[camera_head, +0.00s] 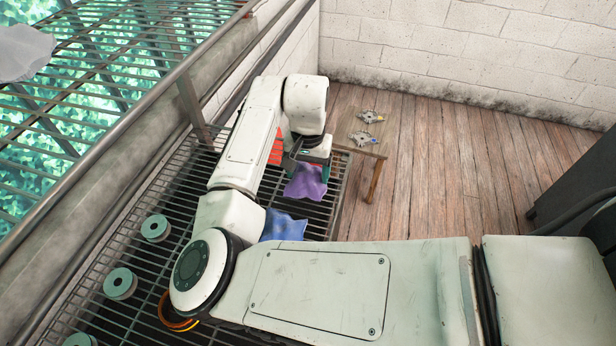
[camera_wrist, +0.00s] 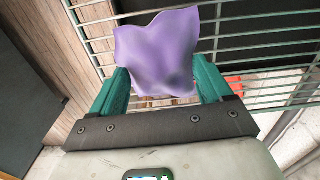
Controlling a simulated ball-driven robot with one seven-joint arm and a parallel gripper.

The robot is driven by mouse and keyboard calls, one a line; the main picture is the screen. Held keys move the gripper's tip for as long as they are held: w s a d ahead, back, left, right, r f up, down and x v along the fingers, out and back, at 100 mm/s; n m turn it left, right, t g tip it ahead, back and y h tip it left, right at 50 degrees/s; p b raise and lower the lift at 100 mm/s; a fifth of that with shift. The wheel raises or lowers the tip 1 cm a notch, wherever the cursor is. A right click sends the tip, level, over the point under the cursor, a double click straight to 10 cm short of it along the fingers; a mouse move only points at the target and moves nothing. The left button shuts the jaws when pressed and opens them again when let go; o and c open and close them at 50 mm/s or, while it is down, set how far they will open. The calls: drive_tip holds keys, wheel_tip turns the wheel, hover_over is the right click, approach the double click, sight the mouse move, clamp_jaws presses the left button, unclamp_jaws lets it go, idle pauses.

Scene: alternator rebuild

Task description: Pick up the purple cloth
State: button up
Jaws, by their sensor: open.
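The purple cloth (camera_head: 306,182) lies on a slatted metal rack, below and partly behind my gripper in the head view. In the wrist view the purple cloth (camera_wrist: 158,52) is crumpled and spans the space between and beyond my two green fingers. My gripper (camera_wrist: 160,80) is open, with one finger on each side of the cloth's near part. I cannot tell whether the fingers touch it. In the head view my gripper (camera_head: 311,168) is partly hidden by the wrist.
A blue cloth (camera_head: 284,226) lies nearer on the rack (camera_head: 180,182), partly behind my arm. A red item (camera_head: 276,150) sits beyond it. Round metal parts (camera_head: 120,283) stand at the left. A small table (camera_head: 350,130) holds two metal parts (camera_head: 362,137).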

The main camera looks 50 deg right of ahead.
sight(310, 174)
drive_tip(key=shift+c, duration=0.4)
drive_tip(key=c, duration=1)
drive_tip(key=shift+r, duration=0.2)
drive_tip(key=shift+c, duration=0.2)
drive_tip(key=shift+r, duration=0.25)
drive_tip(key=r, duration=0.1)
drive_tip(key=r+b, duration=0.1)
drive_tip(key=shift+s+d+r, duration=0.1)
drive_tip(key=shift+s+r, duration=0.1)
drive_tip(key=shift+r, duration=0.1)
drive_tip(key=s+d+r, duration=0.1)
drive_tip(key=s+r, duration=0.8)
drive_tip(key=s, duration=0.4)
drive_tip(key=shift+s+d+r+b, duration=0.2)
drive_tip(key=shift+s+r+b, duration=0.1)
drive_tip(key=shift+b, duration=0.05)
